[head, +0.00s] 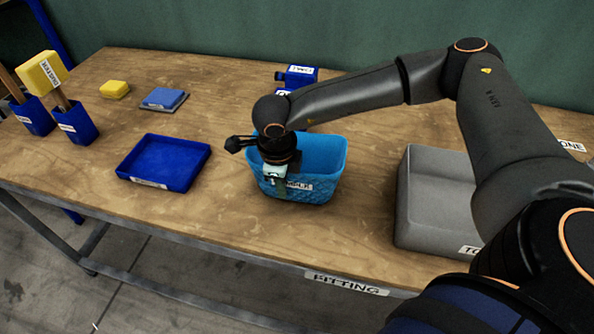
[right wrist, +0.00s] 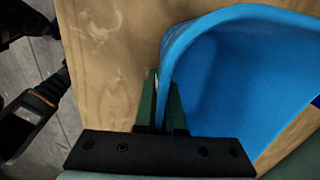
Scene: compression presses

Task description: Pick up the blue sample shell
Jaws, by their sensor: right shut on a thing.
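The blue sample shell appears to be the open-topped, light-blue, bin-shaped piece (head: 323,160) with a textured outer wall, standing on the wooden table. A white label on its front is partly hidden by my gripper. My right gripper (head: 277,188) comes down at its front left and is shut on the rim. In the right wrist view, the green fingers of my right gripper (right wrist: 165,108) stand on both sides of the thin wall of the blue shell (right wrist: 235,75). The shell looks upright; I cannot tell any gap under it. My left gripper is not in view.
A dark blue tray (head: 163,162) lies left on the table (head: 110,215). A grey labelled block (head: 435,200) stands right. Behind are a blue device (head: 297,76), a small blue-grey block (head: 163,99) and a yellow block (head: 115,89). Blue holders (head: 77,124) with yellow-headed tools stand far left.

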